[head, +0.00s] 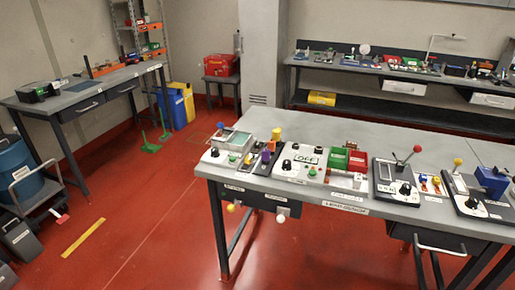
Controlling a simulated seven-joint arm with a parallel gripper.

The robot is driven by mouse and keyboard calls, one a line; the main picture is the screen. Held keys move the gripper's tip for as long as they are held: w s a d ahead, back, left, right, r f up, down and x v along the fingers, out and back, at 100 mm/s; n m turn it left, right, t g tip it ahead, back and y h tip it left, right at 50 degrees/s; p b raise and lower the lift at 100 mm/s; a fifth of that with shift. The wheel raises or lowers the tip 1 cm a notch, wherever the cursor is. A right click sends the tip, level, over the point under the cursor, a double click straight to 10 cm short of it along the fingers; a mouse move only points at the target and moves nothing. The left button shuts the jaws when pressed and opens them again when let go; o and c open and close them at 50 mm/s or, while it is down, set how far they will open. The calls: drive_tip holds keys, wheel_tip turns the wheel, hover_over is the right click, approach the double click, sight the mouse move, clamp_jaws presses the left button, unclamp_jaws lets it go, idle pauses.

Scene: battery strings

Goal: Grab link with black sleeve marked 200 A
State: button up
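I cannot make out a link with a black sleeve marked 200 A; the labels here are too small to read at this size. The near grey bench (335,194) carries several control panels with knobs and levers. A white panel (311,172) has a dark dial and a sign that looks like "OFF". Green (338,158) and red (357,161) blocks stand beside it, with small white and red parts (345,181) in front of them. My gripper does not show in this view.
Black lever panels (397,181) and a blue box (491,181) stand on the bench's right. A back bench (400,70) and a left bench (75,102) hold small items. A cart with a blue drum (18,170) is at left. Red floor (150,225) is mostly clear.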

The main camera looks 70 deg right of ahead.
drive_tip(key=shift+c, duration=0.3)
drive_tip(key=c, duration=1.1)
